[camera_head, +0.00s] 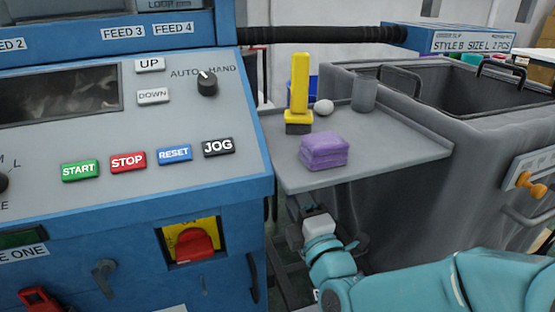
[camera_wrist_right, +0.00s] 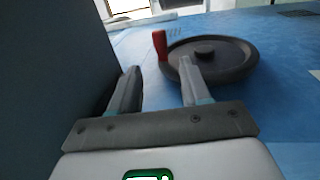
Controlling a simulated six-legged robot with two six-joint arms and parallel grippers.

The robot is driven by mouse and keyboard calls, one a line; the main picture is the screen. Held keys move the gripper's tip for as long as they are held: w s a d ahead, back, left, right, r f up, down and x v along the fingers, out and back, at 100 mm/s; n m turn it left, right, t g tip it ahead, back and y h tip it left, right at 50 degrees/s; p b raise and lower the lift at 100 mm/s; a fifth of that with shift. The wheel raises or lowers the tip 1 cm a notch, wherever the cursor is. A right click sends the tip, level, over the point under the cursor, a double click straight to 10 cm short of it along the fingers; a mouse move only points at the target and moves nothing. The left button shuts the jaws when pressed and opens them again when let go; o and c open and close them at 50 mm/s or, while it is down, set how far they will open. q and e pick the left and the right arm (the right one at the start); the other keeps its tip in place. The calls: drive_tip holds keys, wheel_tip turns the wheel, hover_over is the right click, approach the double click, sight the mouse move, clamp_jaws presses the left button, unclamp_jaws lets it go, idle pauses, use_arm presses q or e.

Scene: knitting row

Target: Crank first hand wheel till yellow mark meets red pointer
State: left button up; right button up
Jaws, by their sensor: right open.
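The hand wheel (camera_wrist_right: 228,60) is a dark disc with a hub, mounted on a blue surface; it shows in the right wrist view. Its red handle (camera_wrist_right: 160,45) stands up at the left of the rim. My right gripper (camera_wrist_right: 159,68) is open, with nothing seen between its fingers. The right finger overlaps the wheel's near left rim in the picture; I cannot tell whether it touches. In the head view my right gripper (camera_head: 318,212) is low beside the blue machine, below the grey shelf. No yellow mark or red pointer on the wheel can be made out. My left gripper is not in view.
The blue machine (camera_head: 262,215) with its button panel fills the left of the head view. A grey shelf (camera_head: 400,155) holds a purple folded cloth (camera_head: 324,150) and a yellow tool (camera_head: 299,85). A grey bin (camera_head: 410,220) stands at right. A dark wall (camera_wrist_right: 45,80) is close left of the gripper.

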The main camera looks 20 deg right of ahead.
drive_tip(key=w, duration=0.4)
drive_tip(key=w+r, duration=0.1)
drive_tip(key=w, duration=0.3)
drive_tip(key=w+r+b, duration=0.1)
drive_tip(key=w, duration=0.3)
drive_tip(key=shift+a, duration=0.25)
clamp_jaws()
